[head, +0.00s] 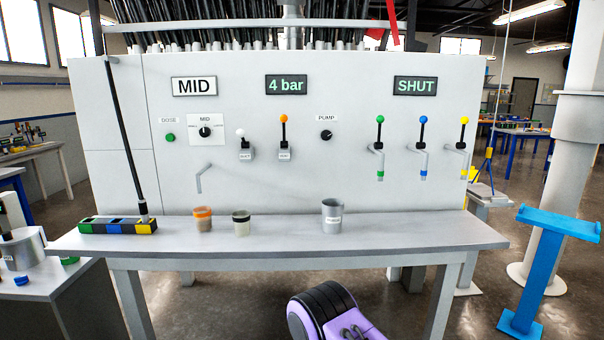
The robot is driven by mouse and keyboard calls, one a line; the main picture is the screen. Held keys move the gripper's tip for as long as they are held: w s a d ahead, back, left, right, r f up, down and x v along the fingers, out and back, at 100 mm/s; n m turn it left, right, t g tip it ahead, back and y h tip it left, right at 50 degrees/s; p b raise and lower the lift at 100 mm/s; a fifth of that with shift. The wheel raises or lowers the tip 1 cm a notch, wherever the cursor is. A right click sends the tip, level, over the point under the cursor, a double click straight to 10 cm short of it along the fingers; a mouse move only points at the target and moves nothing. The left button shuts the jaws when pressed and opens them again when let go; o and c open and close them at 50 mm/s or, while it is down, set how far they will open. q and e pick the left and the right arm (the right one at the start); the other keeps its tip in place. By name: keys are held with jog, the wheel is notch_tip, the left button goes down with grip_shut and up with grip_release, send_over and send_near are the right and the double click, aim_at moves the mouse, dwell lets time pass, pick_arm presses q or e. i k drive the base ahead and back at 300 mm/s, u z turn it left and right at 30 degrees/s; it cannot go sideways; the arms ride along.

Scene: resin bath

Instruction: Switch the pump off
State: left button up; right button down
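The pump control is a small round black knob (326,135) under a label reading PUMP (326,118), on the pale grey panel (240,190) in the head view. A light mark shows on the knob, but it is too small to tell which position it points to. Signs above read MID (195,86), 4 bar (286,85) and SHUT (415,86).
A grey bench (285,235) runs before the panel, bearing a grey cup (332,216), two small jars and a coloured block rack (118,226). Lever valves (421,140) stand right of the knob; two levers and a MID dial (204,132) stand left.

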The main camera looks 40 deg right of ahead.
aim_at(326, 135)
jog(key=z, duration=0.55)
jog(key=i, duration=0.55)
jog(key=z, duration=0.55)
